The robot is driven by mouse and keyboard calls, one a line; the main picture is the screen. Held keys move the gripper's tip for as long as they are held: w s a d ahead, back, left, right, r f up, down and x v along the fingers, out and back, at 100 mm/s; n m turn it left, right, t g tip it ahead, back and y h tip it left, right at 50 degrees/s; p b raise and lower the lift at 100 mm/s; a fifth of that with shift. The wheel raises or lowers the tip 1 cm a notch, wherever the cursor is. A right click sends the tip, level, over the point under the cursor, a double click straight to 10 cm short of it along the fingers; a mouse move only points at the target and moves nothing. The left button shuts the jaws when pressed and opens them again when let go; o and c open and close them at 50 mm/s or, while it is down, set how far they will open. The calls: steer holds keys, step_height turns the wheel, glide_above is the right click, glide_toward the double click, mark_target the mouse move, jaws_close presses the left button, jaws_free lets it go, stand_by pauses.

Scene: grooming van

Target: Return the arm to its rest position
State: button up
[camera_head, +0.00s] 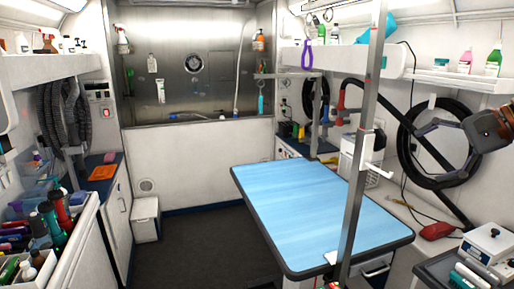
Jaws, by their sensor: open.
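My gripper (428,152) is at the right side of the view, in front of a coiled black hose (403,150) on the wall. Its thin grey fingers point left and are spread apart, with nothing between them. The dark wrist behind it enters from the right edge. The rest of my arm is out of view.
A blue grooming table (310,205) stands at centre right, its top clear. A metal post (361,150) rises at its near right edge. Bottles crowd the left counter. The dark floor (195,250) is open.

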steer(key=s+a+f+n+g+h, duration=0.1)
steer(key=s+a+f+n+g, duration=0.25)
steer(key=a+f, duration=0.6)
steer(key=s+a+f+n+g+h, duration=0.1)
steer(key=s+a+f+n+g, duration=0.4)
steer(key=a, duration=0.7)
steer(key=s+f+n+h, duration=0.4)
steer(key=s+f+h, duration=0.1)
steer(key=s+f, duration=1.2)
steer(key=shift+s+a, duration=0.45)
steer(key=shift+s, duration=0.25)
steer(key=shift+g, duration=0.25)
